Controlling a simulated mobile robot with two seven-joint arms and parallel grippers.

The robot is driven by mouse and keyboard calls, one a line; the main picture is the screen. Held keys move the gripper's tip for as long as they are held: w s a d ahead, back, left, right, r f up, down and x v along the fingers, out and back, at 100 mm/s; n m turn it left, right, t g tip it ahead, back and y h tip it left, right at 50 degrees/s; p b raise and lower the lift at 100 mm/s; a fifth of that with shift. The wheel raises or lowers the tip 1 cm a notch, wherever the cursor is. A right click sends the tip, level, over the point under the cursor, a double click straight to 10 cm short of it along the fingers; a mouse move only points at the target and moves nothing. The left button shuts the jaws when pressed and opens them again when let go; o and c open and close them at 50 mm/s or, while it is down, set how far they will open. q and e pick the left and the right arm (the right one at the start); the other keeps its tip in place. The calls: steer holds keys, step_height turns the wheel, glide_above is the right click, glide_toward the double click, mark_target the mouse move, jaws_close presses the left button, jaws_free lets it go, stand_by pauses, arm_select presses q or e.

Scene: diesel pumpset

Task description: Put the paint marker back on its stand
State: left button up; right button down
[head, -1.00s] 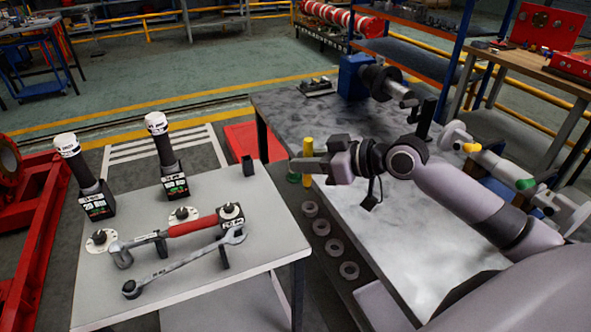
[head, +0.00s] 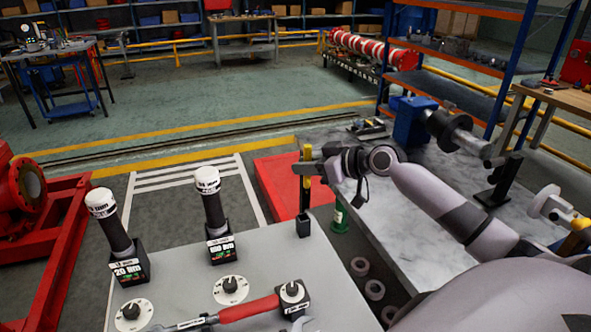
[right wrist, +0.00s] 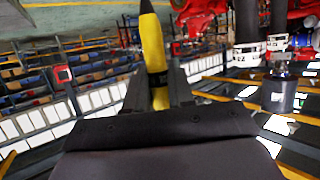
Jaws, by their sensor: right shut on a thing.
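The paint marker has a yellow body (head: 307,153) and a black lower end. It stands about upright in the head view. My right gripper (head: 306,169) is shut on its yellow body, and the right wrist view shows the marker (right wrist: 153,50) between the fingers (right wrist: 160,92). The stand is a small black block (head: 303,228) at the far right corner of the grey table. The marker's black end is right above the stand in the picture; I cannot tell whether it is in it or just over it. My left gripper is not in view.
Two torque tools with white heads (head: 207,180) stand in black blocks on the grey table (head: 270,252). A red-handled wrench (head: 248,309) lies at its front. A green bottle (head: 339,216) is close beside the stand, to the right. A marbled bench (head: 425,250) is at right.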

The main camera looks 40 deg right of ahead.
steer(key=shift+w+d, duration=0.1)
steer(key=shift+w, duration=0.55)
step_height(320, 180, down, 13)
steer(key=b, duration=1.2)
stand_by(0.7)
